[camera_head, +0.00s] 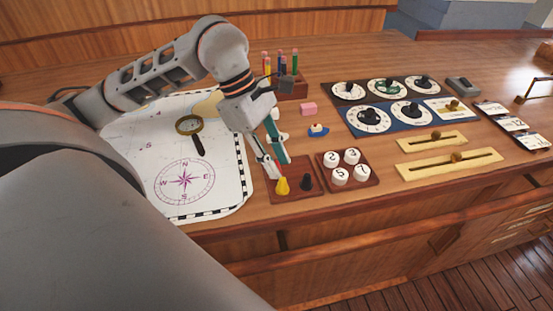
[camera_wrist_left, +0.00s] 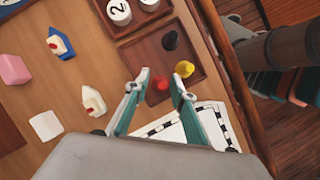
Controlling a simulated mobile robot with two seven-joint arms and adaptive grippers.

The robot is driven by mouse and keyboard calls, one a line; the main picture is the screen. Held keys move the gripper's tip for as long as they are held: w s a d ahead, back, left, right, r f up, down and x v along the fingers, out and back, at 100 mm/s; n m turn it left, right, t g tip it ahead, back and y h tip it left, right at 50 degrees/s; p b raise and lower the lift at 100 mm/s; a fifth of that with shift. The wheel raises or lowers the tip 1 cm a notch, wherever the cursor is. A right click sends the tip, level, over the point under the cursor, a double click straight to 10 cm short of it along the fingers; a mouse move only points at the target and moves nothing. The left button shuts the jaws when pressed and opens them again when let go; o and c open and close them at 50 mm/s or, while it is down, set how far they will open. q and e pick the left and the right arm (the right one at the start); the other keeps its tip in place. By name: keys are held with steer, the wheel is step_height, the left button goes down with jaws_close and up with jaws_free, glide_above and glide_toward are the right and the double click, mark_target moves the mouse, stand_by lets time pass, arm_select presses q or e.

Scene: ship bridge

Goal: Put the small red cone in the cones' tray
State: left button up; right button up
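The small red cone (camera_wrist_left: 161,84) shows in the left wrist view between the fingertips of my left gripper (camera_wrist_left: 160,82). It is in or just over the near corner of the brown cones' tray (camera_wrist_left: 187,62); I cannot tell whether it touches the tray floor. The fingers look apart, with a narrow gap on either side of the cone. A yellow cone (camera_wrist_left: 184,69) and a black cone (camera_wrist_left: 170,40) stand in the tray. In the head view my left gripper (camera_head: 272,172) reaches down at the tray's (camera_head: 294,198) left side, and the red cone is hidden.
A tray of numbered white pieces (camera_head: 348,181) stands right beside the cones' tray. A chart (camera_head: 215,190) with a magnifying glass (camera_head: 190,126) lies to the left. Small toy boats (camera_wrist_left: 60,46) and a pink block (camera_wrist_left: 13,69) lie nearby. The console's front edge is close.

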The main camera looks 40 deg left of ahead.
arm_select(q)
steer(key=v, duration=1.1)
steer(key=shift+a+r+p, duration=0.2)
steer(key=shift+r+p, duration=0.1)
